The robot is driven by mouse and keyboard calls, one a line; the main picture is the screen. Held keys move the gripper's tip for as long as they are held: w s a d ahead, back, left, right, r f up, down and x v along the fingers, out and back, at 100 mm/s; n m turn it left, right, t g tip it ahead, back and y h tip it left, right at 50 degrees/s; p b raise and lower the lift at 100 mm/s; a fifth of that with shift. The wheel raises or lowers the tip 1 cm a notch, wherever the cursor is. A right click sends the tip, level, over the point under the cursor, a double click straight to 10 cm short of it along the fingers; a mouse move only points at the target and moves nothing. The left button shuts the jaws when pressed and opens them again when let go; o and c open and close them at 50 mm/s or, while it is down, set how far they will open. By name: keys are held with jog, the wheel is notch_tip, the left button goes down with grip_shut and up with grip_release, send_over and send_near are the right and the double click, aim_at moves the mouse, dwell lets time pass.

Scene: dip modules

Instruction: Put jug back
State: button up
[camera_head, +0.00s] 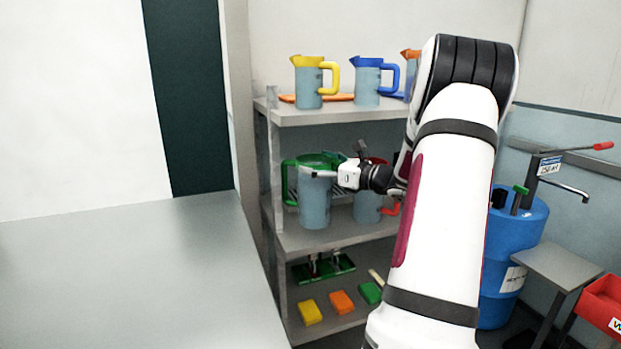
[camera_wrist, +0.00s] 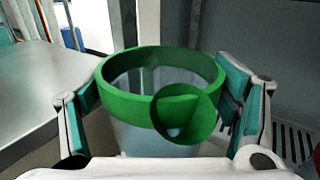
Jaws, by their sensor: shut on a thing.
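The jug with a green rim and green handle (camera_head: 314,202) is upright at the middle shelf (camera_head: 345,234), near its left front. I cannot tell whether its base touches the shelf. My gripper (camera_head: 327,172) reaches in from the right at the jug's upper part and is shut on it. In the wrist view, the fingers of my gripper (camera_wrist: 160,92) lie on both sides of the green rim, and the open mouth of the green jug (camera_wrist: 122,108) faces the camera. My gripper hides part of the rim.
A red jug (camera_head: 367,208) stands right behind the green one, partly hidden by my arm. The top shelf holds a yellow jug (camera_head: 308,88) and a blue jug (camera_head: 367,86). Coloured blocks (camera_head: 341,302) lie on the bottom shelf. A bare table (camera_head: 130,270) fills the left; a blue barrel (camera_head: 512,255) stands right.

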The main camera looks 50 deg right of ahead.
jog(key=shift+w+d, duration=0.2)
jog(key=shift+w, duration=0.75)
jog(key=f, duration=0.3)
jog(key=shift+w+d+f, duration=0.15)
jog(key=shift+w+f, duration=0.2)
jog(key=shift+f+b, duration=0.15)
jog(key=shift+b, duration=0.15)
jog(key=o, duration=1.9)
